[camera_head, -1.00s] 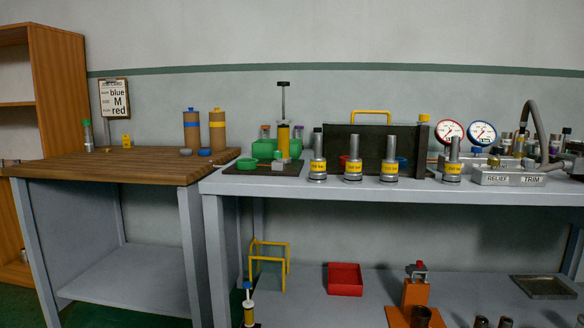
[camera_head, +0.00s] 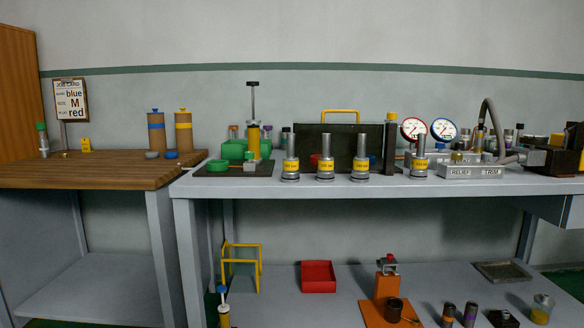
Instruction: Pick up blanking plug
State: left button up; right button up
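I cannot tell for sure which item is the blanking plug; nothing in view is labelled so. Small round pieces lie on the wooden bench (camera_head: 100,174): a blue one (camera_head: 171,155), a grey one (camera_head: 152,155) and a tiny brass-coloured one (camera_head: 66,154). On the grey bench, several steel cylinders with yellow labels (camera_head: 325,163) stand upright before a dark case (camera_head: 341,140) with a yellow handle. Red and blue round shapes show partly behind the cylinders. Neither of my grippers is in view.
Two brown canisters (camera_head: 183,132) stand at the wooden bench's back. Two gauges (camera_head: 443,130) and a hose manifold (camera_head: 470,171) stand on the grey bench (camera_head: 400,187). The lower shelf holds a red tray (camera_head: 318,276), an orange vise (camera_head: 386,300) and several small cylinders.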

aim_at(360, 173)
jog(key=i+l, duration=0.25)
jog(key=l, duration=0.15)
jog(key=i+l, duration=0.5)
jog(key=l, duration=0.25)
jog(key=i+l, duration=0.3)
jog(key=l+u, duration=0.05)
jog(key=l, duration=0.05)
